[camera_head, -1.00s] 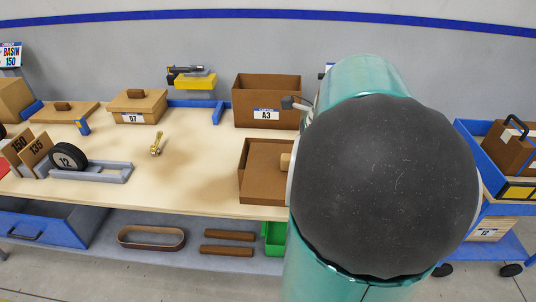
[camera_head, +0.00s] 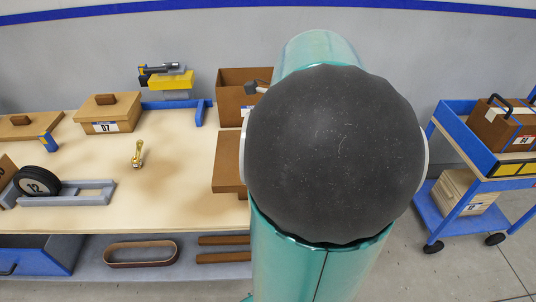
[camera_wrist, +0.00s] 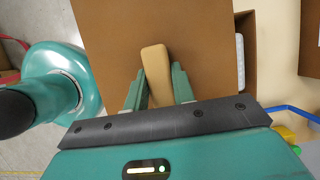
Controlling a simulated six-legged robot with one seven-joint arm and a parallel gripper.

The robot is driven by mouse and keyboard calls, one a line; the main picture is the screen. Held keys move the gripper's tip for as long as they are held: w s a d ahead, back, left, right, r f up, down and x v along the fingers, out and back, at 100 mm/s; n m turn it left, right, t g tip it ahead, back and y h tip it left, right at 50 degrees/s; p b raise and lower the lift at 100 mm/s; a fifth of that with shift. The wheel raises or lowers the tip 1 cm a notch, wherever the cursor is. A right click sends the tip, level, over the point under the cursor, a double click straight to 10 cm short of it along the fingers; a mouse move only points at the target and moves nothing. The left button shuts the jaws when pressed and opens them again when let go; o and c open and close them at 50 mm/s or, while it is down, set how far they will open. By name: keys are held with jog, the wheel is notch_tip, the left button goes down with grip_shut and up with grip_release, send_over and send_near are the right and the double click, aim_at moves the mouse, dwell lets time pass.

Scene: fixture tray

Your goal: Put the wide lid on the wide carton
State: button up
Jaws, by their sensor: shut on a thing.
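My gripper (camera_wrist: 157,90) is shut on the tan handle (camera_wrist: 155,72) of a wide brown lid (camera_wrist: 105,40), seen in the wrist view. In the head view part of this lid (camera_head: 227,165) shows left of my arm, and my arm hides the gripper and the handle. The brown open carton (camera_head: 232,100) stands at the back of the table, behind the lid; my arm covers its right part and most of its label. I cannot tell whether lid and carton touch.
A lidded tan carton marked 07 (camera_head: 110,115), another tan lid (camera_head: 22,126), a brass fitting (camera_head: 137,154) and a wheel (camera_head: 37,181) are on the table (camera_head: 170,190). A blue cart (camera_head: 455,125) stands right. The table's middle is mostly clear.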

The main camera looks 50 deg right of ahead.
jog(key=w+d+f, duration=0.1)
jog(key=d, duration=0.1)
jog(key=w+d+f, duration=0.1)
jog(key=d, duration=0.1)
jog(key=w+d+f, duration=0.1)
jog(key=d, duration=0.1)
jog(key=shift+w+d+f, duration=0.1)
jog(key=shift+d+f, duration=0.15)
jog(key=shift+d, duration=0.1)
jog(key=w+d+f, duration=0.3)
jog(key=d+f, duration=0.2)
jog(key=f, duration=0.4)
jog(key=shift+f, duration=0.15)
jog(key=shift+f, duration=0.15)
jog(key=o, duration=1)
jog(key=v, duration=1.2)
